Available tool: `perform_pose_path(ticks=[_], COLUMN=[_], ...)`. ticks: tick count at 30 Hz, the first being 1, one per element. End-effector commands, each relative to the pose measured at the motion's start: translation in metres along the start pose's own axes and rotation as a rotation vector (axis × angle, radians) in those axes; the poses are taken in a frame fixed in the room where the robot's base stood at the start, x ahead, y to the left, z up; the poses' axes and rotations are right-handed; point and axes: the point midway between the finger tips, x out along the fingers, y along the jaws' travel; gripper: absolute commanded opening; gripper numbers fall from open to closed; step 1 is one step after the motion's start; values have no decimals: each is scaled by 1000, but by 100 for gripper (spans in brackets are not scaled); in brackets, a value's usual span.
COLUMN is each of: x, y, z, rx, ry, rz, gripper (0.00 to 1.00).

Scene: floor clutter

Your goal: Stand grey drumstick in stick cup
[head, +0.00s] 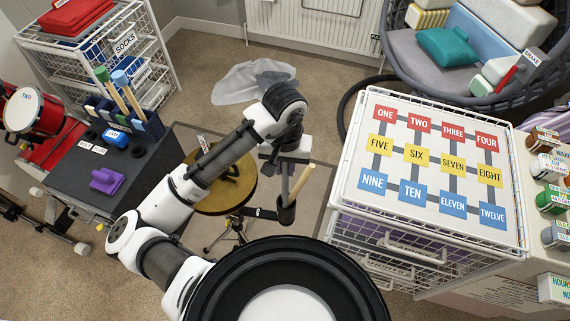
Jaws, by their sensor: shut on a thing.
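The stick cup (287,213) is a dark upright cylinder held on an arm of the cymbal stand, right of the brass cymbal. A pale wooden drumstick (301,182) stands in it, leaning right. My gripper (284,164) is above the cup, pointing down and shut on the grey drumstick (284,182). The grey drumstick is nearly upright, left of the wooden one, with its lower end at the cup's mouth. I cannot tell whether its tip is inside the cup or behind the rim. My wrist hides its top.
The brass cymbal (228,188) lies close left of the cup. A white wire trolley (345,205) with number cards stands to the right. A dark cabinet (85,170) with mallets and a red drum (32,112) are at left. A clear plastic sheet (245,82) lies on open carpet behind.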

Motion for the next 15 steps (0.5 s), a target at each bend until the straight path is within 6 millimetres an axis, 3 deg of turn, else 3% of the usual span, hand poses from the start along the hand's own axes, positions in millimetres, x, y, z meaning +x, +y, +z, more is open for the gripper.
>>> perform_pose_path(ticks=[2,3,9,15], x=[0,0,0,0], y=[0,0,0,0], z=[0,0,0,0], rx=[0,0,0,0], ry=[0,0,0,0], rz=[0,0,0,0], gripper=[0,19,43,43])
